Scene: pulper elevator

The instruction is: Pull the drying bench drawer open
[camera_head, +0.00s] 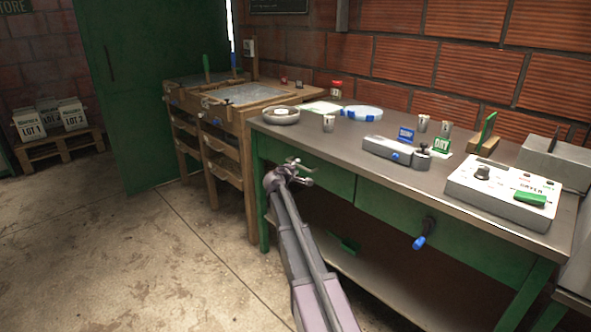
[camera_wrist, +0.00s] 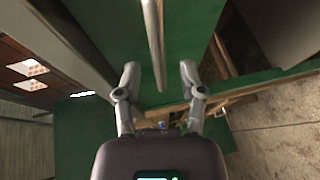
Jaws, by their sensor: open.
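The green bench (camera_head: 370,158) has a grey top and two green drawer fronts. The right drawer front (camera_head: 465,235) carries a dark handle with a blue grip (camera_head: 423,236). The left drawer front (camera_head: 335,180) is partly hidden by my gripper (camera_head: 297,171). Both fronts look closed. My gripper is open in front of the left drawer, well left of the blue grip. In the wrist view, my open fingers (camera_wrist: 160,72) stand either side of a narrow pale bar (camera_wrist: 155,40) against green panels. I cannot tell whether they touch it.
A wooden bench (camera_head: 205,150) with screened trays stands left of the green bench. On the bench top are a dryer control box (camera_head: 505,190), a scale (camera_head: 390,150) and small cups. A lower shelf (camera_head: 375,285) runs beneath. The floor (camera_head: 120,265) at left is clear.

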